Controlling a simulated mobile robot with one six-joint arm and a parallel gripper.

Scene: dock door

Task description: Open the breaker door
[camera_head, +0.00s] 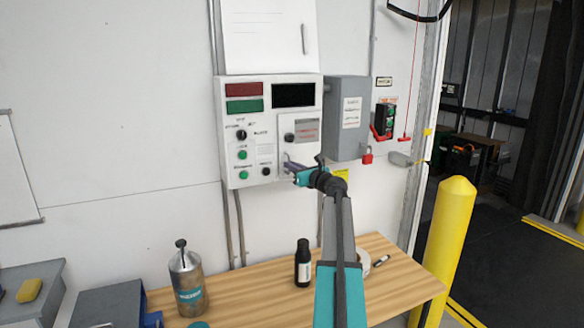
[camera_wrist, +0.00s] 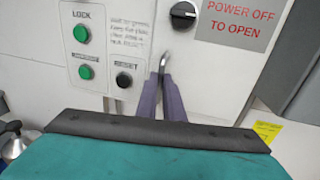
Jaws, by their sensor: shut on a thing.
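The breaker door (camera_head: 309,148) is the light panel at the lower right of the white control box (camera_head: 231,150). It carries a dark rotary knob (camera_wrist: 183,14) and a red-lettered sign (camera_wrist: 233,22) reading "POWER OFF TO OPEN". The door looks about flush with the box; I cannot tell whether it is slightly ajar. My gripper (camera_head: 287,163) is at the door's lower left edge. In the wrist view my gripper (camera_wrist: 162,82) has its purple fingers closed on a small metal handle (camera_wrist: 164,60). The fingers hide the handle's lower part.
Lock and reset buttons (camera_wrist: 124,79) sit just left of the handle. A grey box (camera_head: 346,110) with a red padlock (camera_head: 367,158) is close on the right. A wooden bench (camera_head: 260,290) below holds a metal canister (camera_head: 188,285) and a black bottle (camera_head: 303,265). A yellow bollard (camera_head: 448,240) stands right.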

